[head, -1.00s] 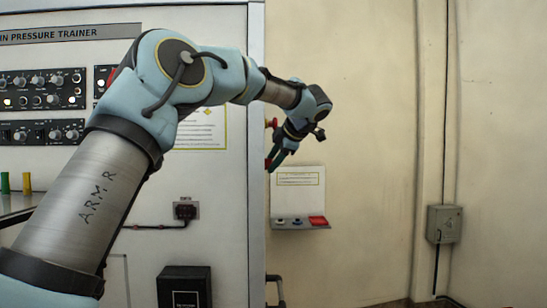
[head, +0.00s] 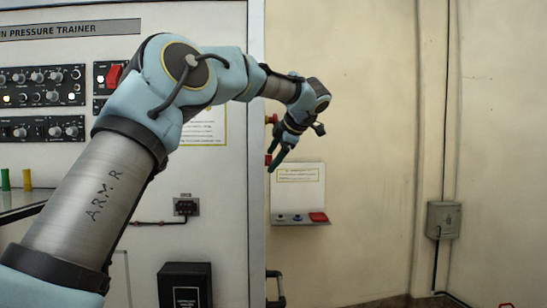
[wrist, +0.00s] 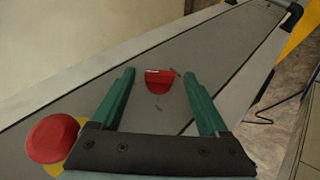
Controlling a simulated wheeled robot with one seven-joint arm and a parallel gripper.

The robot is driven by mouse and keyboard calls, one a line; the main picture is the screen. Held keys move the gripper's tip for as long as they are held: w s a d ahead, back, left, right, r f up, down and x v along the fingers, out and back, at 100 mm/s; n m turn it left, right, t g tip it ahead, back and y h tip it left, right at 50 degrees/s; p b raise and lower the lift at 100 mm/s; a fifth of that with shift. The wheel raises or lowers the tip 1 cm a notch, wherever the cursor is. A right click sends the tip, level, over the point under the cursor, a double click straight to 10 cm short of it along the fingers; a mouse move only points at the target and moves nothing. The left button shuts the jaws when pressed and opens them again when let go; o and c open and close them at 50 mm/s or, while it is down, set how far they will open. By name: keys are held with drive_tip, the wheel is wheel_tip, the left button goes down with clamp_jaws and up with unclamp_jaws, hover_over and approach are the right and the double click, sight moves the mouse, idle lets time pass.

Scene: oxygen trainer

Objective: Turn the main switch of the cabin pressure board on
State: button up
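My gripper (wrist: 165,95) is open and empty over the grey side panel (wrist: 215,45) of the cabinet. A small red handle (wrist: 159,80) on that panel shows between its two green fingertips, apart from both. Small dark marks surround the handle; I cannot read them. A round red button (wrist: 53,138) on a yellow plate sits left of the gripper. The cabin pressure board (head: 190,225) fills the left, partly hidden by my arm.
A small wall shelf (head: 290,222) with buttons and a red item is below my gripper. A grey box (head: 443,221) hangs on the wall to the right. A red-capped switch (head: 114,76) sits on the board's front near my arm.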

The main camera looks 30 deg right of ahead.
drive_tip(key=b+v, duration=0.2)
drive_tip(key=v, duration=0.8)
drive_tip(key=shift+s+r, duration=0.25)
drive_tip(key=shift+s, duration=0.05)
